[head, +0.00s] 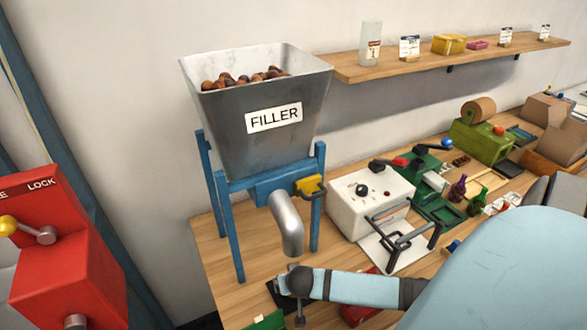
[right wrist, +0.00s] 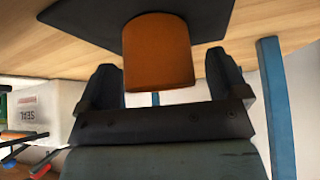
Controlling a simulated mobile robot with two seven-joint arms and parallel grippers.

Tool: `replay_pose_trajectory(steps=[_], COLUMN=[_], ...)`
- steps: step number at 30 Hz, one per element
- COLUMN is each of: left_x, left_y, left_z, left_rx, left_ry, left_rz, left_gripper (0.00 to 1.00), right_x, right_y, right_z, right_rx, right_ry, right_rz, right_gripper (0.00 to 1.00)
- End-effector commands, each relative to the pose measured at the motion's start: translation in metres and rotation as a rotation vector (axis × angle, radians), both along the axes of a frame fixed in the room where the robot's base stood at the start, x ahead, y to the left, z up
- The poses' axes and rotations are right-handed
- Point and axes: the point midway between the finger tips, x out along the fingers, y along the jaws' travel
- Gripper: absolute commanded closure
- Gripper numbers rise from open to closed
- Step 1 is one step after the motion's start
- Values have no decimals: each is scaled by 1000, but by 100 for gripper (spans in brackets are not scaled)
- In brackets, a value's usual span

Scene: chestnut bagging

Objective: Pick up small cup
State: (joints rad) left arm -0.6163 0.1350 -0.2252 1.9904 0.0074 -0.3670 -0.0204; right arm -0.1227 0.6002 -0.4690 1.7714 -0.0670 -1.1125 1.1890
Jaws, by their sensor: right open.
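A small orange-brown cup (right wrist: 158,55) shows in the right wrist view, standing on a dark mat (right wrist: 85,15). My right gripper (right wrist: 162,80) is open, with one dark finger on each side of the cup and a visible gap on both sides. In the head view my right arm comes in from the right, and its wrist is below the filler spout (head: 287,225). There the cup is hidden by my arm. My left gripper is not in view.
The filler (head: 258,125), full of chestnuts, stands over the mat on blue legs (head: 223,225). A white sealing machine (head: 372,200) stands to its right. A red lock box (head: 70,270) is at the left. The right part of the bench is crowded.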

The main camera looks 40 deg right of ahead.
Motion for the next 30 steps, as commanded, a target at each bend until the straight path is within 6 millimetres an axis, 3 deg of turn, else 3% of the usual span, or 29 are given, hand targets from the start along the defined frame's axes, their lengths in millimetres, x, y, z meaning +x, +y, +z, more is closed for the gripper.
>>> replay_pose_trajectory(steps=[10,20,30], left_x=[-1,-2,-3], left_y=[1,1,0], left_z=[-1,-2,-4], left_rx=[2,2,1], left_ry=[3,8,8], left_rz=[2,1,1], left_gripper=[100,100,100], right_x=[5,5,5], right_y=[-3,-3,-3], right_z=[-11,-11,-7], right_rx=[1,1,2], right_ry=[1,1,-1], right_rz=[-1,-1,-1], right_gripper=[8,81,83])
